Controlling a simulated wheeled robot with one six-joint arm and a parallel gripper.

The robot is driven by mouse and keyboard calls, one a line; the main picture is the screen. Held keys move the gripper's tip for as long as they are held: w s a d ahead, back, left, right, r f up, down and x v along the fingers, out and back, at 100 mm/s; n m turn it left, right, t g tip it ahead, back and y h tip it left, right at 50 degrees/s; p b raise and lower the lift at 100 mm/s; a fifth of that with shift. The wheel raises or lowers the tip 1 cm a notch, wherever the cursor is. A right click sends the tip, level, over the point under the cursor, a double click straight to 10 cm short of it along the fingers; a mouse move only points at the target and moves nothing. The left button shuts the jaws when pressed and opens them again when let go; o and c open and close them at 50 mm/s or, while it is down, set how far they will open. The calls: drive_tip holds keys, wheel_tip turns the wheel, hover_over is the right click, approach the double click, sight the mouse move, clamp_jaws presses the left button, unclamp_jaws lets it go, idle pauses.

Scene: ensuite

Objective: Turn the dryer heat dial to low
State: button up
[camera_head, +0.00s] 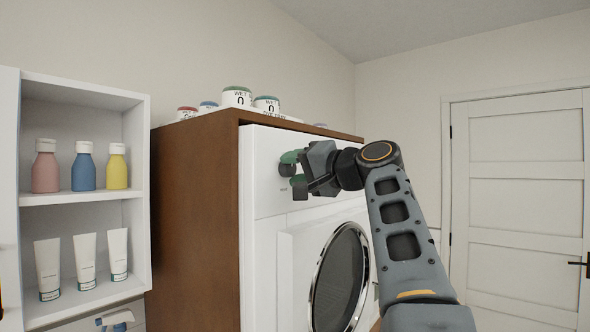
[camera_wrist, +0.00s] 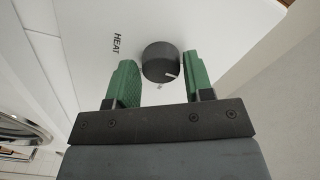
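The heat dial (camera_wrist: 160,60) is a dark round knob with a white pointer line, on the white dryer panel. The word HEAT is printed to its left in the wrist view. The pointer aims toward the lower right of that picture. My gripper (camera_wrist: 160,80) is open, its green fingers on either side of the dial with gaps showing; I cannot tell whether either touches it. In the head view my gripper (camera_head: 293,172) is at the front panel of the white dryer (camera_head: 263,180), and the dial is mostly hidden behind it.
The dryer stands in a brown wooden cabinet (camera_head: 195,210) with several jars (camera_head: 237,97) on top. An open white shelf (camera_head: 85,198) with bottles and tubes stands at the left. A white door (camera_head: 525,190) is at the right.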

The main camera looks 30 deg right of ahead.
drive_tip(key=shift+o, duration=1.4)
drive_tip(key=b+v, duration=0.2)
drive_tip(key=v, duration=1.2)
drive_tip(key=shift+w, duration=0.1)
